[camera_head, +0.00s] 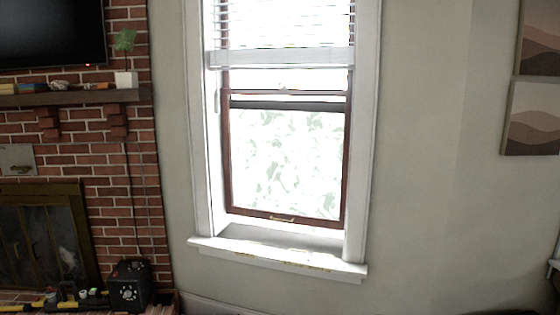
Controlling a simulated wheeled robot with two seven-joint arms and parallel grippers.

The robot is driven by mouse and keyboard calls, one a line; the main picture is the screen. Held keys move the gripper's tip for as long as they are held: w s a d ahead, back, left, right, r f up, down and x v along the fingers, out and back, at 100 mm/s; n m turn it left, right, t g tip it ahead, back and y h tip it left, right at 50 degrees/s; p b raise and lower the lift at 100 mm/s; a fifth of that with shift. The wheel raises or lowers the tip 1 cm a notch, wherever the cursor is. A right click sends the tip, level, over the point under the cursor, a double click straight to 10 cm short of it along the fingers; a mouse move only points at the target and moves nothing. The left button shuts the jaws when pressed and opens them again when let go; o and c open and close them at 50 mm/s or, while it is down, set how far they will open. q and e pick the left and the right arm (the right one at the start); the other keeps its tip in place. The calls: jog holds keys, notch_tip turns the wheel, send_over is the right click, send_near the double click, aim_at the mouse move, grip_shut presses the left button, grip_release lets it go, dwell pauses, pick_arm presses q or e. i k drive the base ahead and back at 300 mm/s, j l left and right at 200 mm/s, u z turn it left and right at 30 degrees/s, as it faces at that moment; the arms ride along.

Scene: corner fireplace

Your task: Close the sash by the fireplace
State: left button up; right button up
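The window sash (283,217) is a brown-framed lower pane in a white window frame (368,130), to the right of the brick fireplace. A small brass-coloured handle (282,219) sits on its bottom rail. A pale strip shows between the bottom rail and the front of the white sill (280,256); I cannot tell whether the rail touches the surface below it. A dark band (285,104) runs along the sash's top. Neither of my grippers is in view.
A raised white blind (280,58) covers the window's top. Pictures (532,118) hang at right.

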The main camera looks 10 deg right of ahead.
aim_at(231, 209)
jog(key=i+l+z, duration=0.15)
jog(key=i, duration=0.35)
jog(key=i+z, duration=0.15)
jog(key=i, duration=0.4)
jog(key=i+z, duration=0.15)
jog(key=i, duration=0.35)
jog(key=i+j+z, duration=0.15)
jog(key=i, duration=0.4)
jog(key=i+j+z, duration=0.15)
jog(key=i, duration=0.35)
jog(key=i+j+z, duration=0.15)
jog(key=i, duration=0.35)
jog(key=i+j+z, duration=0.15)
jog(key=i+j, duration=0.2)
jog(key=i, duration=0.15)
